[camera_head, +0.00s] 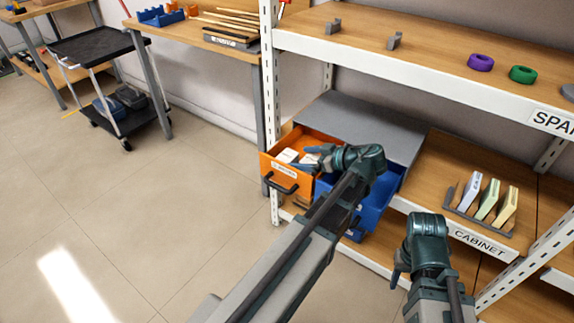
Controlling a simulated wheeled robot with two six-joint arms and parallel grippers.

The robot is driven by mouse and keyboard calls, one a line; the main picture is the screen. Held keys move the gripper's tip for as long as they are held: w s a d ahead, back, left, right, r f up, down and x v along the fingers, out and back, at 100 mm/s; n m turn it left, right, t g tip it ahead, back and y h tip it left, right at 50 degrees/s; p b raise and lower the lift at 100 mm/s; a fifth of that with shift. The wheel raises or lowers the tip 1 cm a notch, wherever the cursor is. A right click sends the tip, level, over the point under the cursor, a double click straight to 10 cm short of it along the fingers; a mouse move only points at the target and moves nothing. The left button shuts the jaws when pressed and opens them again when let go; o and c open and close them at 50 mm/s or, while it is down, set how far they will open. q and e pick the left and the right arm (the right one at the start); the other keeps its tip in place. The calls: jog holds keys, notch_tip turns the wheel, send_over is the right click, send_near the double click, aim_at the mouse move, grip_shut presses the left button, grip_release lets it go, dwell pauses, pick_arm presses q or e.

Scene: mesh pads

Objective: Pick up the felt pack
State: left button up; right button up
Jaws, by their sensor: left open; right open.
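An open orange drawer (268,168) holds small white packs (288,156); one of them may be the felt pack, but the label is too small to read. My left gripper (296,166) reaches over the drawer from the right, with its jaws open near the packs. I cannot tell whether it touches them. My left wrist and arm hide the drawer's right part. My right gripper (397,275) is open and empty in front of the lower shelf, away from the drawer, partly hidden by its own wrist.
A blue drawer (385,193) stands open beside the orange one, below a grey cabinet top (360,125). A rack of upright packs (483,201) sits on the shelf at right. White shelf posts (268,90) and edges are close.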

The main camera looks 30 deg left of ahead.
aim_at(289, 157)
pick_arm(q)
jog(key=shift+b+x, duration=1.15)
jog(key=shift+x, duration=1.55)
jog(key=shift+w+r, duration=0.1)
jog(key=shift+w, duration=0.05)
jog(key=c, duration=1.1)
notch_tip(289, 157, up, 10)
jog(key=p, duration=1)
jog(key=shift+d, duration=0.1)
